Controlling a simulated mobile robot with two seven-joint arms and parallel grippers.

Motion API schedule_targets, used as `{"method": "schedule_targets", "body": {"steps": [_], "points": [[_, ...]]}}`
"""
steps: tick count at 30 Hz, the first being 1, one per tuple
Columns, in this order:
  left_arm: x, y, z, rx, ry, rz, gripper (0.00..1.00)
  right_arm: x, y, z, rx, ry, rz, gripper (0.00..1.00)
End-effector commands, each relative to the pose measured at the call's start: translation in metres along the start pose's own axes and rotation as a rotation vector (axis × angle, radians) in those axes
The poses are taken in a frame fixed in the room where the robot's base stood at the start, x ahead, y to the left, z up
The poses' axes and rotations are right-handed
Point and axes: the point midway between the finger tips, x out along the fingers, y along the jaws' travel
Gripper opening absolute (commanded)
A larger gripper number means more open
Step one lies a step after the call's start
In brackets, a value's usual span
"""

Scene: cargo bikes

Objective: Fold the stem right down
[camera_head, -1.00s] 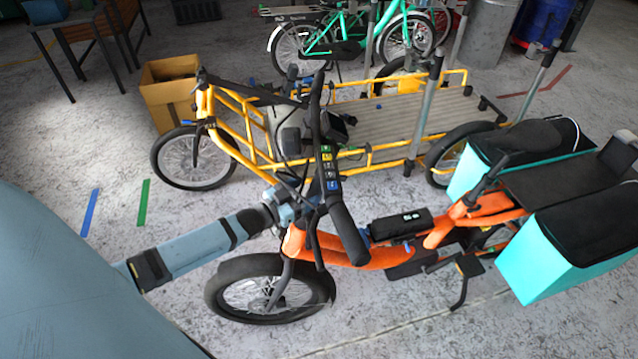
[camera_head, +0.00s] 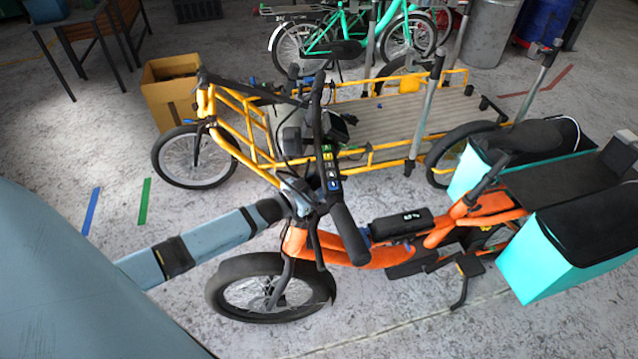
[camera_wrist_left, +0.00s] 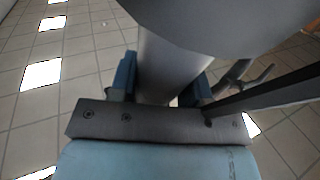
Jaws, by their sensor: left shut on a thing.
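The orange cargo bike (camera_head: 345,250) stands in front of me with its front wheel (camera_head: 270,288) to the left. Its black handlebar (camera_head: 348,232) stands up over the front end, with a row of coloured stickers on it. My left gripper (camera_head: 300,195) is at the bike's front, just left of and behind the handlebar. In the left wrist view a thick grey post, the stem (camera_wrist_left: 168,72), sits between the two blue-grey fingers, and the gripper is shut on it. In the head view the handlebar and gripper mostly hide the stem. My right gripper is out of view.
A yellow cargo bike (camera_head: 375,158) stands close behind, with upright grey posts on its flat bed. Teal panniers (camera_head: 540,262) flank the orange bike's rear.

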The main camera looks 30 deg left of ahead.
Motion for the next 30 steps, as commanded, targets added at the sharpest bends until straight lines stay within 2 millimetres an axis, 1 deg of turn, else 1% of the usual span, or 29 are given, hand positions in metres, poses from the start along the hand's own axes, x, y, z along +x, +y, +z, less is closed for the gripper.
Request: {"method": "schedule_targets", "body": {"steps": [8, 15, 24, 30], "points": [[0.005, 0.003, -0.004, 0.022, -0.034, 0.007, 0.01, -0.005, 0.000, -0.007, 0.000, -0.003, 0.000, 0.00], [0.019, 0.011, -0.005, 0.098, -0.150, 0.029, 0.01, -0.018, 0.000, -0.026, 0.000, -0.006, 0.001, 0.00], [0.038, 0.025, 0.002, 0.205, -0.316, 0.060, 0.01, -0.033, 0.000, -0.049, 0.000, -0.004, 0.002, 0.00], [0.046, 0.031, 0.009, 0.255, -0.392, 0.074, 0.01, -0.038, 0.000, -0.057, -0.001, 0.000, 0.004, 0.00]]}}
